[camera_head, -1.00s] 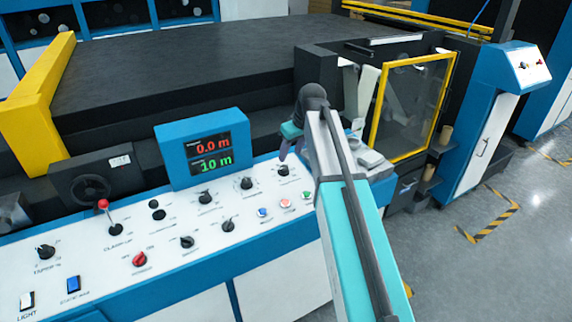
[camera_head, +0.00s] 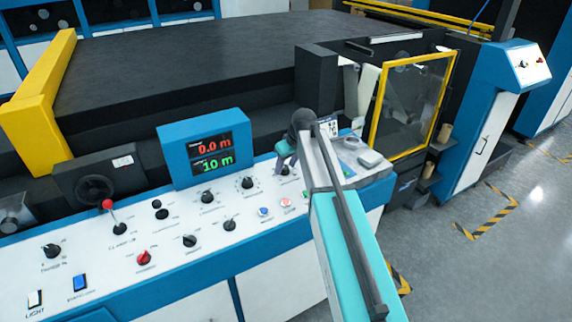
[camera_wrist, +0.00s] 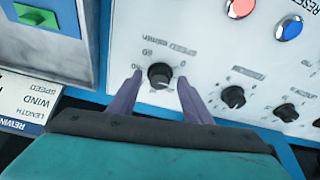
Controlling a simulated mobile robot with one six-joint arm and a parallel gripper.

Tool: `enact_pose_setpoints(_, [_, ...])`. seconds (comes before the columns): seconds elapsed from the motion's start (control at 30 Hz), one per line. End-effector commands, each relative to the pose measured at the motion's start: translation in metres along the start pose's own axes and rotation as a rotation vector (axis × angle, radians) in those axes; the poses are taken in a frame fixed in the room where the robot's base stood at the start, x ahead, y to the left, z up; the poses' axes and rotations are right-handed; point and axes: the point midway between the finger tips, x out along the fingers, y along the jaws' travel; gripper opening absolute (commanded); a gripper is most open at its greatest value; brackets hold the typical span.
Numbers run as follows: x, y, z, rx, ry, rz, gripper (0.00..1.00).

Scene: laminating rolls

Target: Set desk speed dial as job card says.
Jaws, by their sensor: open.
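The speed dial (camera_wrist: 160,74) is a black knob on the white panel, with "SPEED m/min" upside down beside it in the wrist view. Its pointer direction is too small to read. My gripper (camera_wrist: 160,79) is open, with one finger on each side of the knob and small gaps visible. In the head view my gripper (camera_head: 285,158) is low over the right end of the desk, and the dial (camera_head: 284,171) shows partly below it. A printed card (camera_wrist: 28,98) with "REWIND", "LENGTH" and "SPEED" lies at the left of the wrist view, partly cut off; its speed value is not readable.
Other black knobs (camera_wrist: 233,97) sit close by on the panel. A red button (camera_wrist: 240,8) and a blue button (camera_wrist: 289,28) are near too. The display (camera_head: 208,152) reads 0.0 m and 10 m. A grey tray (camera_wrist: 60,50) holds a green item.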

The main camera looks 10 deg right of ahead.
Motion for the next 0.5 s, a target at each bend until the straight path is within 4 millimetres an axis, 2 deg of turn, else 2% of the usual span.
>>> enact_pose_setpoints(0.3, [0.0015,0.0005,0.0004,0.000,0.000,0.000,0.45])
enact_pose_setpoints(0.37, [0.0014,0.0006,0.0004,0.001,0.000,0.000,0.36])
enact_pose_setpoints(0.5, [0.0012,0.0007,0.0005,0.001,0.000,0.000,0.13])
